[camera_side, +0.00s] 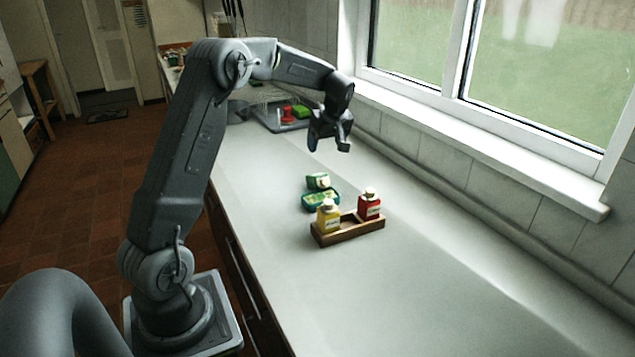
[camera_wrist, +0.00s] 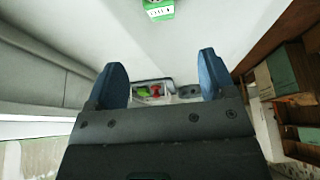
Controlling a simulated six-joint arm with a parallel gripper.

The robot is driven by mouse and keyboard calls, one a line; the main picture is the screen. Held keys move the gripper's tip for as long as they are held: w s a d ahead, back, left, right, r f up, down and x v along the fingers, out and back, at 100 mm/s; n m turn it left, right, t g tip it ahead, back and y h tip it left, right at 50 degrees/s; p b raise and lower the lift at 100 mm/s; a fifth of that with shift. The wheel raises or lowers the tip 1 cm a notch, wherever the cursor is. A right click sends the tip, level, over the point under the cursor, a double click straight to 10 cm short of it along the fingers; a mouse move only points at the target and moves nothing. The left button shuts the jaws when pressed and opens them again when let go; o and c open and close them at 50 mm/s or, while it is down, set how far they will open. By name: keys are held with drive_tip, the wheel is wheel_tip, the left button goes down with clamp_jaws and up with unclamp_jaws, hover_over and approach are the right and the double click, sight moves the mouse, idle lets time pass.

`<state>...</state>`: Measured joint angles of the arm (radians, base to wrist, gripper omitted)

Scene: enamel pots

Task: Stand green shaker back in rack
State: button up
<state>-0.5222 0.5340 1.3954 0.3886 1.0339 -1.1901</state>
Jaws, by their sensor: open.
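The wooden rack (camera_side: 349,232) stands on the counter. A yellow shaker (camera_side: 328,217) with a pale cap stands at its left end and a red shaker (camera_side: 369,206) at its right end. The space between them looks empty. Behind the rack lies a small green-and-white item (camera_side: 318,181), which looks like the green shaker on its side, though it is too small to be sure. A green item with a white label (camera_wrist: 158,9) is cut off at the top of the wrist view. My gripper (camera_side: 329,147) is open and empty, above the counter beyond these things.
A dark green tin-like item (camera_side: 320,203) with a label lies just behind the rack. At the far end a grey tray (camera_side: 272,122) holds a red item (camera_side: 287,114) and a green block (camera_side: 302,112). The tiled wall and window sill run along the right. The front counter is clear.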

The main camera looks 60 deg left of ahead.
approach(318, 174)
drive_tip(key=x, duration=0.5)
drive_tip(key=shift+a, duration=0.25)
drive_tip(key=shift+d+x, duration=0.15)
drive_tip(key=shift+x, duration=1.2)
drive_tip(key=shift+d+x, duration=0.15)
drive_tip(key=shift+x, duration=1.2)
drive_tip(key=c, duration=1.2)
